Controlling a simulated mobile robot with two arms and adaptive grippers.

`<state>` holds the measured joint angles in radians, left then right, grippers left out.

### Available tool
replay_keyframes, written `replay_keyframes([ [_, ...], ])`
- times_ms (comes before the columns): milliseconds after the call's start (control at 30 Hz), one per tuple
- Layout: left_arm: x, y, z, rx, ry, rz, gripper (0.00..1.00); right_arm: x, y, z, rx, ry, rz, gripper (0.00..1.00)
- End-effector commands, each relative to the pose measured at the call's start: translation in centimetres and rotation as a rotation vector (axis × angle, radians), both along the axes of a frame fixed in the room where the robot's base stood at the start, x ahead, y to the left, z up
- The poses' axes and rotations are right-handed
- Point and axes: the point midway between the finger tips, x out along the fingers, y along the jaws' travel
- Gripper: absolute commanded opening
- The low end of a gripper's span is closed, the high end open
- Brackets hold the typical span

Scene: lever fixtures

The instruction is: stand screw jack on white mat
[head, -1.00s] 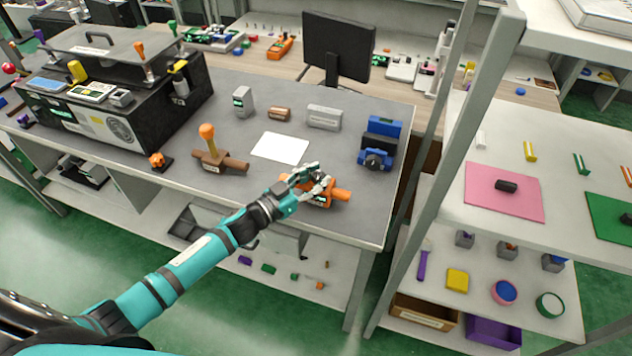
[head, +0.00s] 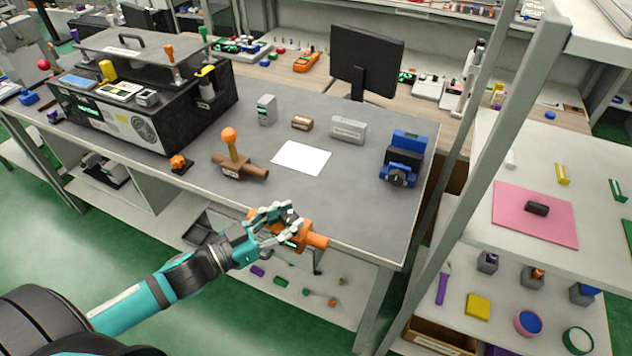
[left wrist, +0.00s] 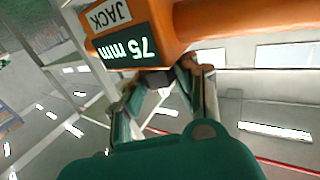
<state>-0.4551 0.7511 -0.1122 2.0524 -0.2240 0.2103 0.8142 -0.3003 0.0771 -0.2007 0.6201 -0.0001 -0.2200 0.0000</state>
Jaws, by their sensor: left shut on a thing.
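The orange screw jack (head: 316,241) is in my left gripper (head: 284,222), at the front edge of the grey table. In the left wrist view the jack's body (left wrist: 182,22) fills the top, with a "JACK" label and a "75 mm" display, both upside down in that picture. The left gripper's fingers (left wrist: 165,85) close on the jack; the exact contact is partly hidden. In the head view the jack's bar lies roughly sideways. The white mat (head: 301,158) lies flat and empty on the table, behind the jack. My right gripper is not in view.
An orange-knobbed lever on a brown valve (head: 235,168) stands left of the mat. A grey block (head: 348,130), a small brown part (head: 302,123) and a blue-black vise-like fixture (head: 403,160) are behind and right. Bare tabletop lies between mat and front edge.

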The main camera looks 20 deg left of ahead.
Motion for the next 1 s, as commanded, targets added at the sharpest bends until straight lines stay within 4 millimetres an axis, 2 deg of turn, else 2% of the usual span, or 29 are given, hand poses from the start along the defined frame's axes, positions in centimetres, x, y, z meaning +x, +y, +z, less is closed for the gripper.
replay_keyframes([
  [167,-0.4,0.1,0.2,-0.001,-0.003,0.000,0.00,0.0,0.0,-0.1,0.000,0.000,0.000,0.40],
  [267,-0.8,-0.5,0.1,-0.007,-0.002,0.013,0.00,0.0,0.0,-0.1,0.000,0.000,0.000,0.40],
  [467,-3.0,-3.5,0.3,-0.015,0.001,0.121,0.00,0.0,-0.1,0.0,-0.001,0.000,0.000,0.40],
  [600,-4.4,-4.8,1.4,-0.015,0.001,0.254,0.00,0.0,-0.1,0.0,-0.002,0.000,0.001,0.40],
  [800,-5.7,-4.7,2.8,-0.008,0.002,0.429,0.00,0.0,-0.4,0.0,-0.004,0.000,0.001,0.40],
  [1000,-6.4,-4.0,3.6,-0.003,0.000,0.533,0.00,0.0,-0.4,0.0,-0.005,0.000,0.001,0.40],
])
